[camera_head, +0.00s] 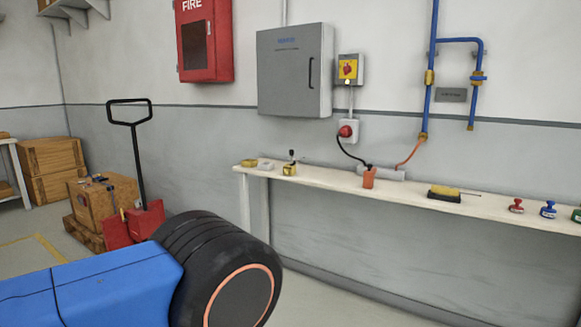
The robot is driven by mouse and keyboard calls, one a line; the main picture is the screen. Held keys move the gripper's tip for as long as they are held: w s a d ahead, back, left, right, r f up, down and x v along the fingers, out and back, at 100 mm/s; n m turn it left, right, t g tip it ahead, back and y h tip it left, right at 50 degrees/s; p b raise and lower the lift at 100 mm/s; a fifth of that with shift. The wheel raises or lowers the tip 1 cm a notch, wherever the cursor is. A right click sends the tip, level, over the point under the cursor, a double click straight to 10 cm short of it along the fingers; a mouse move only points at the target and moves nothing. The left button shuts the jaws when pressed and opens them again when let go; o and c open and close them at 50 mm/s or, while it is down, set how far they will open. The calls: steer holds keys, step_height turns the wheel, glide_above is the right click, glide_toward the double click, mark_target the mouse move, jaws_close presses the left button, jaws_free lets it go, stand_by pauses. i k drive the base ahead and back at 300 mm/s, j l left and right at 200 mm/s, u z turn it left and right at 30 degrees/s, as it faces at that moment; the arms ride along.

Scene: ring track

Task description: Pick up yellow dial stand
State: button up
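A small yellow block with a dark upright stem and a dark top (290,168) stands near the left end of a long, narrow pale bench (330,181). It looks like the yellow dial stand, but it is too small for me to make out a dial face. It is upright, with a flat grey piece close to its left and clear bench top to its right. My gripper is not in view.
An orange cup (369,177), a black-and-yellow block (444,193) and stamp-like red (516,206) and blue (548,209) pieces stand further right. A red pallet truck (133,219) stands left. A large blue and black ribbed shape blocks the lower left.

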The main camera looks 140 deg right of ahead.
mark_target(292, 167)
steer(key=z, duration=4.7)
